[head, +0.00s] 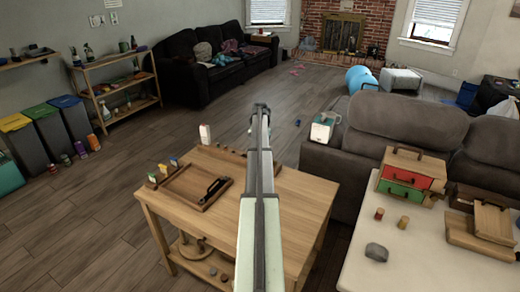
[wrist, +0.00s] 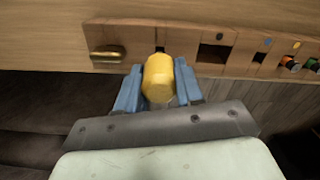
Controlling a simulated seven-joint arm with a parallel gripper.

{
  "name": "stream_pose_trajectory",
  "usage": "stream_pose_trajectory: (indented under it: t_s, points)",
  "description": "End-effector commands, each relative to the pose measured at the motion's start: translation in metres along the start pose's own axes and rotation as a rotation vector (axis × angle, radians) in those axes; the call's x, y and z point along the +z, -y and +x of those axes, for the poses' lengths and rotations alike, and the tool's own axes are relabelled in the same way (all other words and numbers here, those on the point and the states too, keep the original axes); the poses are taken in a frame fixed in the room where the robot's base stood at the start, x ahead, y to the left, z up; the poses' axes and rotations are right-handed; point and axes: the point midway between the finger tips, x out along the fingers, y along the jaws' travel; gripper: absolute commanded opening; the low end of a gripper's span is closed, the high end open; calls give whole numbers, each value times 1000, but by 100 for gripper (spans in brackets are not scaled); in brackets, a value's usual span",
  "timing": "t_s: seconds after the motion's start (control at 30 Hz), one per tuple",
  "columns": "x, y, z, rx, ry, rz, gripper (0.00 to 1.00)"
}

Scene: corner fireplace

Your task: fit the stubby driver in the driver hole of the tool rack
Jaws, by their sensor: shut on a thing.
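The stubby driver, with a thick yellow handle (wrist: 158,80), is held between the blue fingers of my gripper (wrist: 157,92) in the wrist view. My gripper is shut on it. The wooden tool rack (wrist: 185,38) lies just beyond it. A narrow dark slot shows in the rack directly past the handle, and a wider dark hole is to its right. A smaller hole with a blue dot is farther right. The driver's tip is hidden, so I cannot tell whether it is in a hole. In the head view my arm hides the gripper and driver.
A brass-coloured piece (wrist: 107,52) sits at the rack's left part. Orange (wrist: 290,64) and green-topped items stand at its right. A sofa (head: 385,135) stands close right.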

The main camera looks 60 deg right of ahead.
Motion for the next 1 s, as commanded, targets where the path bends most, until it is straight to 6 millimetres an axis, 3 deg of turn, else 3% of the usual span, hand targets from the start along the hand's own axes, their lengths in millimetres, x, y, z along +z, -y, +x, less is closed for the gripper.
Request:
stream_pose_trajectory:
  t_s: [1.0]
  points:
    - [0,0,8,0,0,0,3]
